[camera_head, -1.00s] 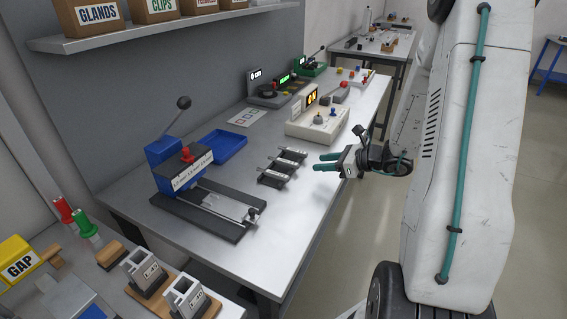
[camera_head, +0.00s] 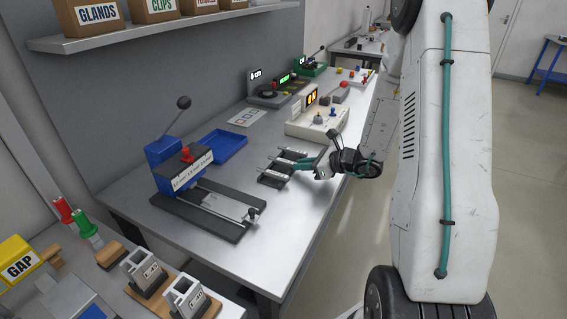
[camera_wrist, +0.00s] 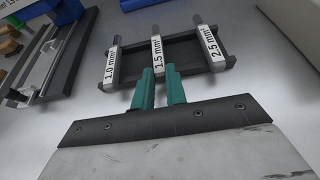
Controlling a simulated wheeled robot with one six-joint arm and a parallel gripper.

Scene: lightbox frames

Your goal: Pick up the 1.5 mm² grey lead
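The 1.5 mm² lead (camera_wrist: 158,52) is the middle of three labelled leads lying across a dark rack (camera_wrist: 183,49) in the wrist view. It is a light grey bar with a white label and a darker far end. My gripper (camera_wrist: 159,69) has two teal fingers, parted by a narrow gap, at the near end of this lead. The gap lines up with it; whether the fingertips reach around it I cannot tell. In the head view my gripper (camera_head: 298,164) is at the right side of the rack (camera_head: 270,179), partly hiding it.
The 1.0 mm² lead (camera_wrist: 111,66) lies left and the 2.5 mm² lead (camera_wrist: 212,45) right of the middle one. A lever press (camera_head: 178,165) and a blue tray (camera_head: 224,147) stand left of the rack. A cream box (camera_head: 309,125) stands behind it.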

